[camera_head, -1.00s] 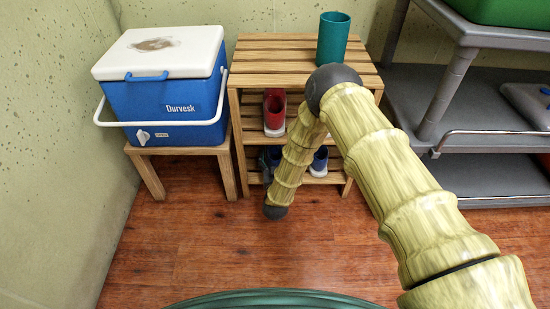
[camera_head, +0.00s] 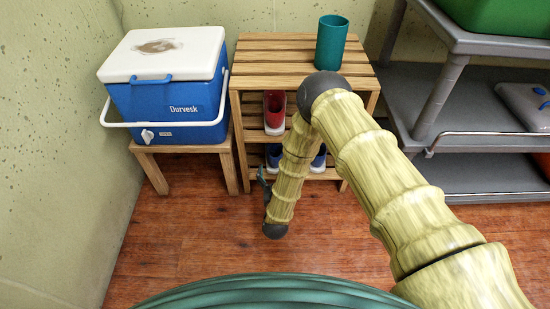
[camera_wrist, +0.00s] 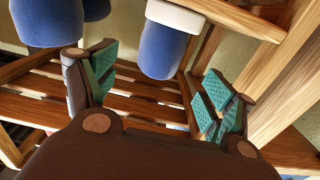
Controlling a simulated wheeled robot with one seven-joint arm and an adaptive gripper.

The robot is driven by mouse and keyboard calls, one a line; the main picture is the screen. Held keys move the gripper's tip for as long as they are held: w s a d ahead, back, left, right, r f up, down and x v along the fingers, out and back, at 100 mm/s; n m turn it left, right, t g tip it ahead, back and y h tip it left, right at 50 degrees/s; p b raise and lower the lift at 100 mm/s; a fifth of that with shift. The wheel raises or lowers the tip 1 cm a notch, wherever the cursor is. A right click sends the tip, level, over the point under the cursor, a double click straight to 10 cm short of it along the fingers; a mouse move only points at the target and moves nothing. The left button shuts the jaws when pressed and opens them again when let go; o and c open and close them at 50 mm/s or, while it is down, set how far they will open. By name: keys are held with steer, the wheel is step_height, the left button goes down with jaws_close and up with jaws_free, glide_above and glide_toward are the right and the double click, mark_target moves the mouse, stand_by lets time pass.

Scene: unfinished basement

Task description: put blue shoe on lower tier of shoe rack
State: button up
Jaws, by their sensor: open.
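The wooden shoe rack (camera_head: 235,133) stands against the back wall. Two blue shoes with pale soles are on its lower tier: a left one (camera_head: 273,154) and a right one (camera_head: 319,160), partly hidden by my arm. In the wrist view, which looks upside down, one blue shoe (camera_wrist: 163,50) shows between and beyond my fingers, and more blue footwear (camera_wrist: 48,22) is at the top left. My gripper (camera_wrist: 158,78) is open and empty, its teal-padded fingers spread apart. In the head view my gripper (camera_head: 264,182) is mostly hidden beside my arm, low before the rack.
A red shoe (camera_head: 274,110) is on the rack's middle tier, and a teal cup (camera_head: 332,43) stands on top. A blue cooler (camera_head: 165,100) sits on a wooden stool at left. A grey shelf unit (camera_head: 440,95) stands close at right. The floor in front is clear.

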steer(key=shift+s+p, duration=0.5)
steer(key=shift+s, duration=1.15)
steer(key=s+d+f+g, duration=0.4)
steer(key=s+d+g, duration=0.1)
steer(key=s+d, duration=0.2)
steer(key=s+d+f+g, duration=0.3)
steer(key=s+d+g, duration=0.1)
steer(key=s+d, duration=0.35)
steer(key=s+d+r+g, duration=0.1)
steer(key=s+d+g, duration=0.1)
steer(key=s, duration=0.6)
steer(key=s+d+r+g, duration=0.2)
steer(key=s+d+g, duration=0.1)
steer(key=s, duration=0.5)
steer(key=s+d+r+g, duration=0.2)
steer(key=s+d+g, duration=0.1)
steer(key=s, duration=0.6)
steer(key=shift+g, duration=0.5)
steer(key=shift+d, duration=0.1)
